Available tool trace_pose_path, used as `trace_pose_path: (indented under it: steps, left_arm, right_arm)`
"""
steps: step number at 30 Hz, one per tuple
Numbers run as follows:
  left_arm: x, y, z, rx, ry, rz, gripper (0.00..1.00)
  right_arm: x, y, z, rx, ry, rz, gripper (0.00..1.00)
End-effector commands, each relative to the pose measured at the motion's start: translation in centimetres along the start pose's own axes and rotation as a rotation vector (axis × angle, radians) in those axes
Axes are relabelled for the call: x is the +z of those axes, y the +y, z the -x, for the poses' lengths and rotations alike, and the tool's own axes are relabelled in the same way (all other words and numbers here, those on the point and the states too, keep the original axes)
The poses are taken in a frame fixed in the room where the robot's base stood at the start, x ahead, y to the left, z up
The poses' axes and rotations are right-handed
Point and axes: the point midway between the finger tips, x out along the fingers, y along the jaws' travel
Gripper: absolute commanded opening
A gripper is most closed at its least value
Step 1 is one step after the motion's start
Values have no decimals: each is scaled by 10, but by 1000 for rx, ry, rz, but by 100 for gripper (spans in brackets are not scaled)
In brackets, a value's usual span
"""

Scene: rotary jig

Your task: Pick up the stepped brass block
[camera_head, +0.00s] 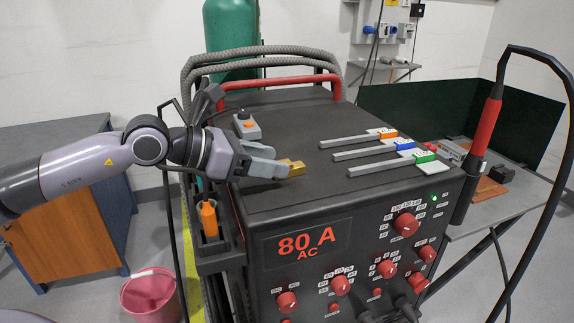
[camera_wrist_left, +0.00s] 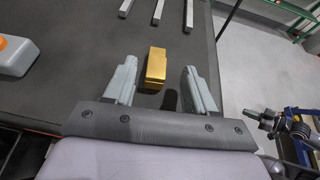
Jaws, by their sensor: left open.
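The stepped brass block (camera_head: 294,167) lies on the dark top of the welding machine (camera_head: 300,115), near its left front. In the left wrist view the brass block (camera_wrist_left: 155,68) lies between and just ahead of my left fingers, closer to the left finger, with gaps on both sides. My left gripper (camera_head: 270,164) is open and empty, low over the machine top with its fingertips at the block. In the left wrist view the left gripper (camera_wrist_left: 158,82) shows both grey fingers spread apart.
A grey box with an orange button (camera_head: 246,125) stands behind my left gripper. Three metal bars with orange, blue and green ends (camera_head: 365,150) lie to the right on the machine top. Hoses and a red handle (camera_head: 280,82) run along the back. The middle of the top is clear.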

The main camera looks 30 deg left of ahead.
Motion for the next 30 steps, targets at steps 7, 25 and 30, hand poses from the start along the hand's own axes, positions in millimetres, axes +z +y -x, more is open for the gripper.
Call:
trace_pose_path:
  steps: [7,25,30]
  left_arm:
    - [3,3,-29,-2,-3,2,55]
    - [1,3,-42,0,0,1,6]
    - [2,3,-42,1,-2,0,0]
  right_arm:
    - [-12,0,8,0,2,0,0]
    - [-16,0,9,0,5,1,0]
    - [-16,0,9,0,6,1,0]
